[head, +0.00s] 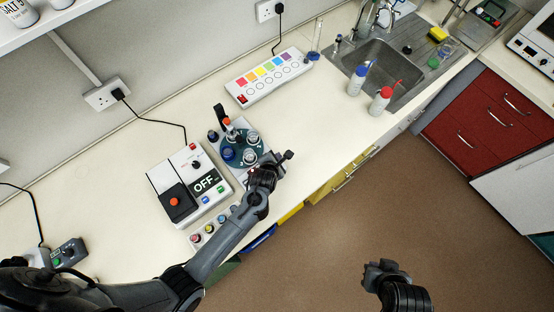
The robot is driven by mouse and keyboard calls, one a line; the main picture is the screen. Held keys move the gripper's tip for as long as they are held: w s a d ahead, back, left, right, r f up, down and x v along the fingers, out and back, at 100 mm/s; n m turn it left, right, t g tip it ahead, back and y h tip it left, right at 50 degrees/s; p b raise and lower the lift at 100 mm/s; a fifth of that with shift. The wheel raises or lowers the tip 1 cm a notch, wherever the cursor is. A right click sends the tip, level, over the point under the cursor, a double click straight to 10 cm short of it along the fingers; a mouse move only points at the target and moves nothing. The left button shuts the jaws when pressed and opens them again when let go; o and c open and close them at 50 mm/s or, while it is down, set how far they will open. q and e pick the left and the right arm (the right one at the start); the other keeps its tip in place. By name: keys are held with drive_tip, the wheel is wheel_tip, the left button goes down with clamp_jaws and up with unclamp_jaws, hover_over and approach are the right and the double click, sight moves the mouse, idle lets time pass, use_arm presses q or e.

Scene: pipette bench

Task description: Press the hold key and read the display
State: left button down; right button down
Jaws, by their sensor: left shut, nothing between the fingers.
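A white instrument (160,178) stands on the bench left of centre. Its dark display (205,181) reads "OFF".
A device with a round teal plate (240,166) and several glass vessels stands between instrument and left gripper. A strip with coloured squares (268,77) lies behind. Blue-capped (358,78) and red-capped (381,100) bottles stand by the sink (378,62). Small coloured buttons (208,229) lie in front.

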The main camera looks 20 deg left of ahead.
use_arm(q)
drive_tip(key=shift+f, duration=0.3)
drive_tip(key=shift+f+b, duration=0.45)
drive_tip(key=shift+b, duration=0.05)
idle(0.6)
drive_tip(key=shift+r, duration=0.15)
drive_tip(key=shift+r+p, duration=0.8)
drive_tip(key=shift+p, duration=0.05)
wheel_tip(320, 180, up, 3)
drive_tip(key=p, duration=0.3)
drive_tip(key=shift+r, duration=0.2)
wheel_tip(320, 180, up, 3)
drive_tip(key=shift+d+f+p, duration=0.1)
drive_tip(key=shift+f+p, duration=0.05)
drive_tip(key=shift+p, duration=1)
